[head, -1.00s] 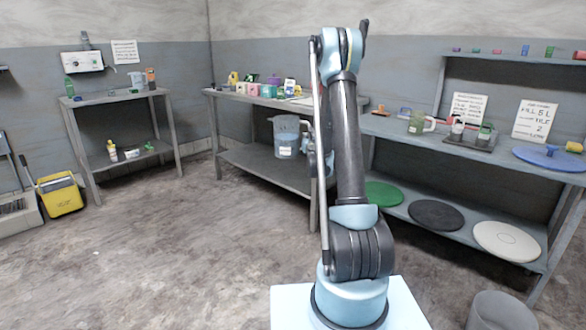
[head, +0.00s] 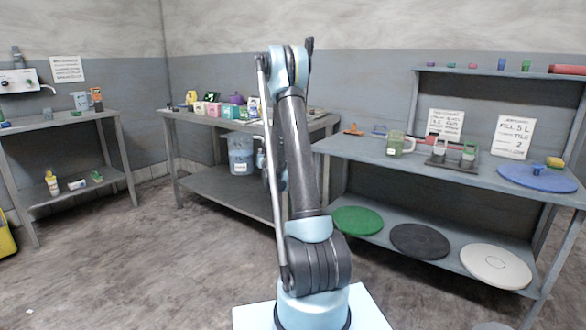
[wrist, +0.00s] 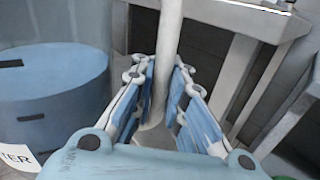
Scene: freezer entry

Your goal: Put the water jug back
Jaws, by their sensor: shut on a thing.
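The water jug (head: 241,156) is a translucent blue-grey vessel with a white label. In the head view it is upright above the lower shelf (head: 205,186) of the middle table; whether its base touches the shelf cannot be told. In the wrist view the jug's blue body (wrist: 55,95) fills the left side, with part of a label reading "TER". My gripper (wrist: 160,78) is shut on a pale upright bar, which looks like the jug's handle. In the head view my arm mostly hides the gripper and handle.
The middle table's top (head: 185,113) holds several small boxes. A left table (head: 30,122) carries a smaller pitcher (head: 80,101). The right bench (head: 345,147) holds a greenish mug (head: 395,143) and signs; coloured discs lie below.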

